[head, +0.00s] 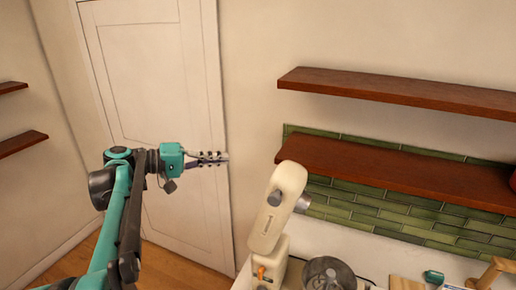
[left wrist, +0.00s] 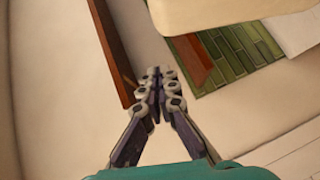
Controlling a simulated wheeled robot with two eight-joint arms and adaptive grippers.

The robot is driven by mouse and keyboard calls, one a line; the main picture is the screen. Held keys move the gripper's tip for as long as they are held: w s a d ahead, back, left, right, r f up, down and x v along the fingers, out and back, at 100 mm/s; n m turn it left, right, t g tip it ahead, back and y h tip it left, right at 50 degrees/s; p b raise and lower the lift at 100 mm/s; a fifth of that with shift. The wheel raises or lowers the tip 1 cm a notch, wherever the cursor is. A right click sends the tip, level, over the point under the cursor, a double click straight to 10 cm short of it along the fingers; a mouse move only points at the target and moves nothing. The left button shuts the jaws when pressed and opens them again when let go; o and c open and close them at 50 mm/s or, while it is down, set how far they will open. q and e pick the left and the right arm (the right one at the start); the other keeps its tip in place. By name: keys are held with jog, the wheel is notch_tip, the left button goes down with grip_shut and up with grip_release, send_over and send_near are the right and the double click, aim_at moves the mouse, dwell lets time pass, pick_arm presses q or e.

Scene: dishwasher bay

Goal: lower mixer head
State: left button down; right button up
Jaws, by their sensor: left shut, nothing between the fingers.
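The cream stand mixer (head: 270,257) stands at the left end of the counter. Its head (head: 278,208) is tilted up steeply, with a grey knob on its side and a metal hub on its right. A dark grey mixing bowl (head: 328,274) sits to the right of the mixer, cut by the lower edge. My left gripper (head: 224,157) is shut and empty, in the air left of and a little above the raised head. In the left wrist view its fingers (left wrist: 155,75) meet at the tips, and a cream block (left wrist: 225,12), likely the mixer head, fills the top edge. My right gripper is not in view.
Two brown wall shelves (head: 400,92) (head: 400,172) hang right of the mixer, above green tiles (head: 400,222). Small items, including a green one (head: 433,276) and a wooden one (head: 490,272), lie on the counter's right. A white door (head: 150,70) is behind my left arm.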

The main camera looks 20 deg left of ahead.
pick_arm(q)
jog(key=s+d+p+x, duration=0.1)
jog(key=s+d+x, duration=0.1)
jog(key=x, duration=1)
jog(key=shift+w+d+f+p, duration=0.25)
jog(key=shift+d+f+p, duration=0.05)
